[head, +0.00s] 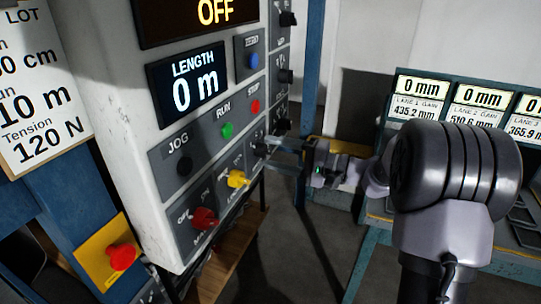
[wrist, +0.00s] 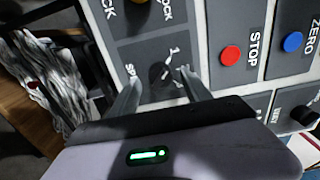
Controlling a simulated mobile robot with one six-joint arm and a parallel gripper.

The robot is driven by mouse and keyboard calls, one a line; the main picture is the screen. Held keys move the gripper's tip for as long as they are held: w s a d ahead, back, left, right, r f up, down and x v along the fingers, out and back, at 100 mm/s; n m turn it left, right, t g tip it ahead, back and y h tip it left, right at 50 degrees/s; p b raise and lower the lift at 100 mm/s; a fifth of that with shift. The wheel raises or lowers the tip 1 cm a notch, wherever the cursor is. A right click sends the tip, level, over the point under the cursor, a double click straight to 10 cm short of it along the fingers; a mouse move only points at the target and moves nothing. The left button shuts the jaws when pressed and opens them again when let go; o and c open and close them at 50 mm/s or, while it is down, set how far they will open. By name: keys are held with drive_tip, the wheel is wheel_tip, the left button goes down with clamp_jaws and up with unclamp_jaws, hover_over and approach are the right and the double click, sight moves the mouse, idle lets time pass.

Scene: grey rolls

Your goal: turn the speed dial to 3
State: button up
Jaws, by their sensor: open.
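The speed dial (wrist: 159,72) is a small dark knob on the grey panel, with a partly hidden "SP" label and a "1" mark near it. I cannot clearly read its setting. My gripper (wrist: 161,76) is open in the wrist view, one finger on each side of the dial. I cannot tell whether the fingers touch it. In the head view my gripper (head: 275,144) reaches the right edge of the panel from the right and hides most of the dial.
On the control box are a red stop button (wrist: 231,55), a blue zero button (wrist: 293,41), a green run button (head: 227,130), and yellow (head: 237,179) and red (head: 204,219) switches. A length display (head: 193,86) reads 0 m. Lane displays (head: 482,97) stand at right.

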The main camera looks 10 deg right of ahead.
drive_tip(key=shift+w+a, duration=0.45)
drive_tip(key=shift+a, duration=0.15)
clamp_jaws()
